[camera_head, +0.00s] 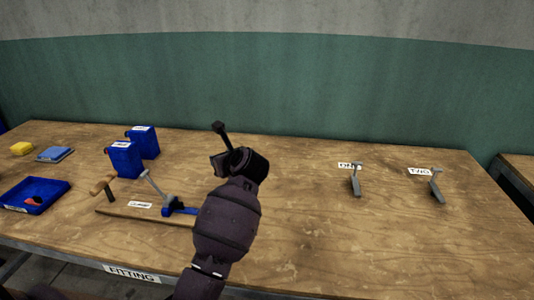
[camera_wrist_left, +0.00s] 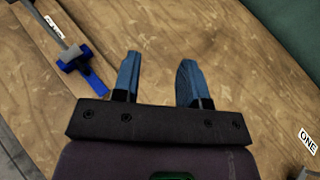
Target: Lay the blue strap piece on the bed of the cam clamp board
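The cam clamp board (camera_head: 115,212) is a narrow wooden strip at the left front of the bench, with a grey lever and a blue fitting (camera_head: 171,206). A flat blue strap piece (camera_head: 188,211) lies at that fitting, reaching right along the board. The strap piece (camera_wrist_left: 97,84) and blue fitting (camera_wrist_left: 72,57) also show in the left wrist view. Whether the strap is under the clamp is unclear. My left gripper (camera_head: 218,146) is above the bench, right of the clamp. In the left wrist view its blue fingers (camera_wrist_left: 159,64) are apart and empty. My right gripper is out of view.
Two blue containers (camera_head: 124,160) stand behind the board. A blue tray (camera_head: 55,188) holding a red item, a yellow block (camera_head: 21,148) and a blue pad (camera_head: 54,154) are at left. Grey lever tools stand by labels ONE (camera_head: 355,180) and TWO (camera_head: 437,188). The centre bench is clear.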

